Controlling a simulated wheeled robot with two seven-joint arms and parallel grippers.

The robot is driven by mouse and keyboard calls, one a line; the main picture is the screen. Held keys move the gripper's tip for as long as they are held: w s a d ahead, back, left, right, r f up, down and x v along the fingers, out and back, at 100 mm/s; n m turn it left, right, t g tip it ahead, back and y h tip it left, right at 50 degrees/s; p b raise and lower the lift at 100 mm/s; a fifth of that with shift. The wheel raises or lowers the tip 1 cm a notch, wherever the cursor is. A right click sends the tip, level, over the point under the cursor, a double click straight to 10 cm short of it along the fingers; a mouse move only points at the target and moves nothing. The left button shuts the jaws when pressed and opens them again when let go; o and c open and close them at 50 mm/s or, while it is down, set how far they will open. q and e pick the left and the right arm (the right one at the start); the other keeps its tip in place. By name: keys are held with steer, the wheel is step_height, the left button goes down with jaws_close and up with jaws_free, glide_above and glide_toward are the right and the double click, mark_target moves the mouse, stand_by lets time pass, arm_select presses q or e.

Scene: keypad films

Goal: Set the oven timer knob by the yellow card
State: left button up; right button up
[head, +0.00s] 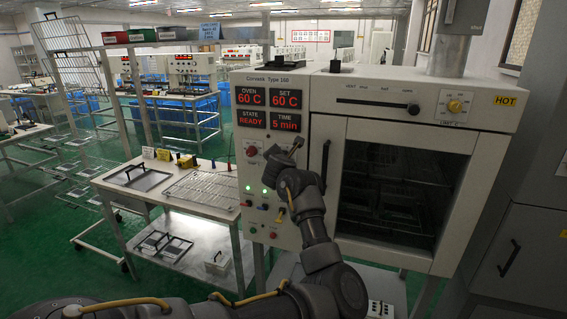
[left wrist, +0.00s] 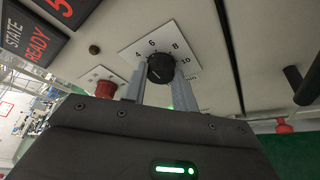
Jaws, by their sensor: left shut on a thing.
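The timer knob (left wrist: 160,69) is black and round, on a white square plate with 4, 6, 8 and 10 around it; its pointer is hard to read. My left gripper (head: 297,146) is shut on it at the oven's control panel; in the left wrist view its two grey fingers (left wrist: 160,84) are on either side of the knob. The oven display (head: 284,120) reads TIME 5 min, SET 60 C and STATE READY. A small yellow card (head: 163,155) stands at the back of the bench, its writing too small to read. My right gripper is out of view.
A wire rack (head: 203,187) lies on the bench left of the oven.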

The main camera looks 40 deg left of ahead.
arm_select(q)
steer(key=shift+a+n+h+b, duration=0.1)
steer(key=shift+n+h+b, duration=0.4)
steer(key=shift+n+h, duration=0.55)
steer(key=shift+a+n+h+b, duration=0.1)
steer(key=shift+n+h+b, duration=0.4)
steer(key=shift+n, duration=0.95)
steer(key=o, duration=1)
steer(key=shift+c, duration=0.2)
steer(key=shift+s, duration=0.1)
